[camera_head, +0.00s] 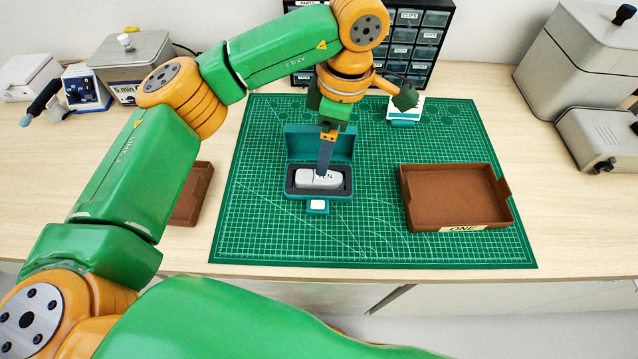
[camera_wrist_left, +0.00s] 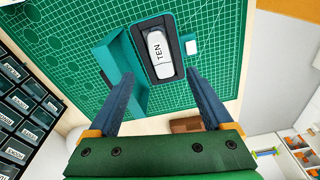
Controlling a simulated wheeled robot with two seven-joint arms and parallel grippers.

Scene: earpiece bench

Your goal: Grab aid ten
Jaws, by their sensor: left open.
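Aid ten is a pale grey-white earpiece (camera_head: 312,179) with the word TEN on it. It lies in the dark lining of an open teal case (camera_head: 308,197) on the green mat, and the case lid stands raised at the back. It also shows in the left wrist view (camera_wrist_left: 158,54). My left gripper (camera_head: 325,172) points down over the case. In the left wrist view its two blue fingers (camera_wrist_left: 160,80) are apart with nothing between them, and the earpiece appears beyond their tips. The head view hides part of the earpiece behind a finger. My right gripper is not in view.
A brown tray (camera_head: 456,229) labelled ONE stands on the mat at right. Another brown tray (camera_head: 190,196) is partly hidden behind my left arm. A drawer cabinet (camera_head: 436,45) stands at the back. The green mat (camera_head: 375,240) is clear between case and right tray.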

